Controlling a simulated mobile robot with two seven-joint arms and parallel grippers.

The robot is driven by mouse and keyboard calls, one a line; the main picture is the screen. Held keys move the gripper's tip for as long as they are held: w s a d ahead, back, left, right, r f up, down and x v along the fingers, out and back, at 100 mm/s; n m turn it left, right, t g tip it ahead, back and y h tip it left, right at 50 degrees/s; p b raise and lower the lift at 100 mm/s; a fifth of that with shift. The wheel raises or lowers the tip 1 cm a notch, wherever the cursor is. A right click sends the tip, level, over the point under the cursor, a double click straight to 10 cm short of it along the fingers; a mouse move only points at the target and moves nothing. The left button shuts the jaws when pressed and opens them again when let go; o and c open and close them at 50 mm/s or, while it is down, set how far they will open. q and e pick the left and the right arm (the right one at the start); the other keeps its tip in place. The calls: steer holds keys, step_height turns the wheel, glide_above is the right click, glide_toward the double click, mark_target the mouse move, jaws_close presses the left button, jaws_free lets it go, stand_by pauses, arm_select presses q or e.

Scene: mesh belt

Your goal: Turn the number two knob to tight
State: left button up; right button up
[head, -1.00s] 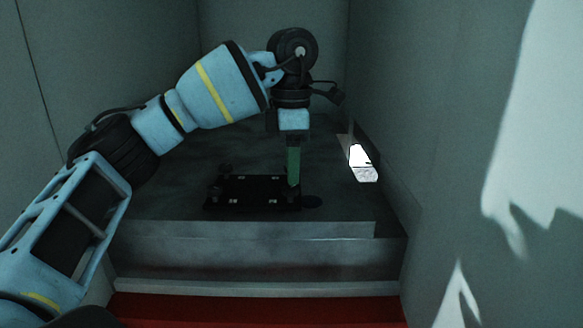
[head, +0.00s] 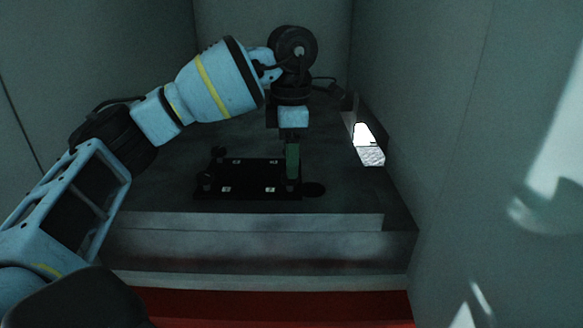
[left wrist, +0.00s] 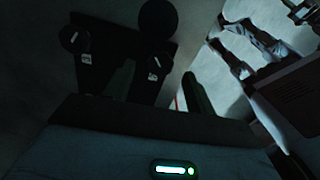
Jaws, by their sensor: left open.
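A black plate (head: 248,190) with small white labels lies on the grey ledge. Two dark knobs, an upper one (head: 220,154) and a lower one (head: 205,180), stand at its left side. My left gripper (head: 292,160) points down with green fingers at the plate's right end. It is open, and whether it touches anything there is hidden. The left wrist view shows two dark knobs with pale pointer marks, one on the left (left wrist: 75,39) and one nearer the middle (left wrist: 154,63), each beside a label. The label numbers are too small to read, so I cannot tell which knob is number two. My right gripper is out of view.
Grey walls (head: 450,130) close in left, right and behind. A red strip (head: 270,305) runs below the ledge's front edge.

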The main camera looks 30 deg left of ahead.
mark_target(290, 182)
arm_select(q)
steer(key=shift+f, duration=1.4)
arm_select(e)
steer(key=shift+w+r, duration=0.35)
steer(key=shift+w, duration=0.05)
arm_select(q)
steer(key=shift+s, duration=0.1)
steer(key=c, duration=1)
steer(key=shift+o, duration=0.2)
